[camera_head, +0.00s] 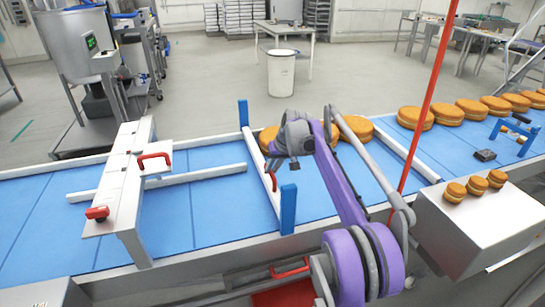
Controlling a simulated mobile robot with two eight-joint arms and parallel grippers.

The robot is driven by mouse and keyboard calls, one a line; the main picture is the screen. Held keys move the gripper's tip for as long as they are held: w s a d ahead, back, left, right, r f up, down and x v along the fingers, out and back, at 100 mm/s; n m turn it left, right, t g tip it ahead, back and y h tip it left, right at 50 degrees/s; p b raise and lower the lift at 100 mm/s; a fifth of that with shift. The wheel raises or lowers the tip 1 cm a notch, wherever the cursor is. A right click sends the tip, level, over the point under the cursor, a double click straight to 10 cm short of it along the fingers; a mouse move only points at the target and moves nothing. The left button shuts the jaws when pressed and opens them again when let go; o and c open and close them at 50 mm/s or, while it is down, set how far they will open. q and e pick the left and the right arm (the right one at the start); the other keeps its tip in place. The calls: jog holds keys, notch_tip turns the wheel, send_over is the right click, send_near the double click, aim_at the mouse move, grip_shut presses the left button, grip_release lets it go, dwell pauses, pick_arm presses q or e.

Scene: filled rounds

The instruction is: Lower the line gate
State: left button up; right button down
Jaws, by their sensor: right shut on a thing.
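The line gate (257,158) is a white bar across the blue conveyor, between two blue posts (288,209). A red handle (273,181) shows on its upper side. My right gripper (272,160) is at the handle, shut on it, with its fingertips partly hidden by its own grey wrist. The bar sits near the lower part of the posts; its exact height above the belt is hard to tell. Several round filled cakes (357,128) stand on the belt just right of the gate, partly hidden by my purple arm. My left gripper is not in view.
More cakes (415,117) line the belt at right. A steel box (480,225) carries three small cakes. A red pole (425,110) rises at right.

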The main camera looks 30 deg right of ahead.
jog(key=shift+s+f, duration=0.1)
jog(key=shift+f, duration=0.7)
jog(key=c, duration=0.8)
grip_release()
jog(key=a+v, duration=0.1)
jog(key=v, duration=0.9)
jog(key=shift+s+d+r, duration=0.15)
jog(key=shift+d+r, duration=0.2)
jog(key=shift+d, duration=0.2)
